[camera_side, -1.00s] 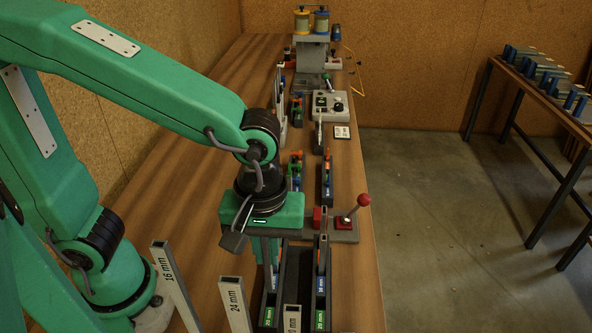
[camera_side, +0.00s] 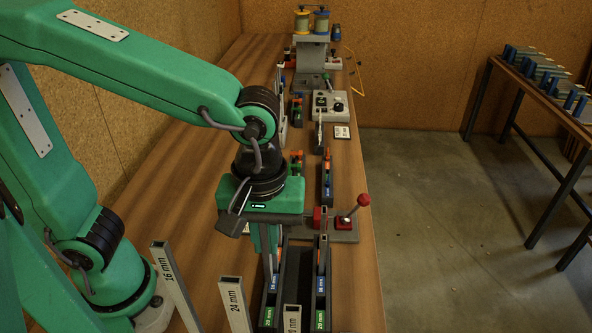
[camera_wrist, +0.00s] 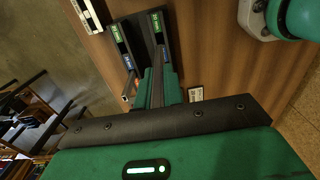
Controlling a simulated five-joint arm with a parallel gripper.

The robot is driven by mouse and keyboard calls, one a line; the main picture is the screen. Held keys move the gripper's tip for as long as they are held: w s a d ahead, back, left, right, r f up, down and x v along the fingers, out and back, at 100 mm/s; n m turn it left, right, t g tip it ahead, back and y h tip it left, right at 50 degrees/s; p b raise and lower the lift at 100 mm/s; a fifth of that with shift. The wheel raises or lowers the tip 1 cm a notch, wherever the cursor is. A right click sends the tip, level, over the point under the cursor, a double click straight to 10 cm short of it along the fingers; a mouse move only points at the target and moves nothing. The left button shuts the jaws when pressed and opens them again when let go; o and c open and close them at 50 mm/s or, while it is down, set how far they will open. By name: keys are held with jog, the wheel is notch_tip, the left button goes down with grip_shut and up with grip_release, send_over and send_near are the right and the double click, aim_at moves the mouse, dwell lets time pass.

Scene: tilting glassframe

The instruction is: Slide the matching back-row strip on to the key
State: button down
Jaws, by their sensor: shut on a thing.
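My gripper (camera_side: 264,236) points down over the left rail of a dark rack (camera_side: 268,297) at the front of the bench. The left rail carries a blue label (camera_side: 273,284) and a green label (camera_side: 268,317). The right rail (camera_side: 321,299) carries a matching pair, with another upright grey strip (camera_side: 323,245) behind them. In the wrist view, a blue label (camera_wrist: 166,54) and a green label (camera_wrist: 156,22) show beyond the fingers. I cannot tell which piece is the key.
Pale upright posts stand in front, marked 16 mm (camera_side: 173,275) and 24 mm (camera_side: 235,301); another (camera_side: 292,318) is cut off. A red-knobbed lever (camera_side: 362,201) stands right of the gripper. More fixtures line the bench behind.

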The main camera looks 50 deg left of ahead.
notch_tip(320, 180, up, 18)
jog(key=w+a, duration=1.6)
jog(key=w, duration=0.2)
jog(key=shift+f, duration=2.45)
jog(key=shift+f, duration=0.2)
jog(key=shift+f, duration=2.7)
jog(key=shift+f, duration=1.8)
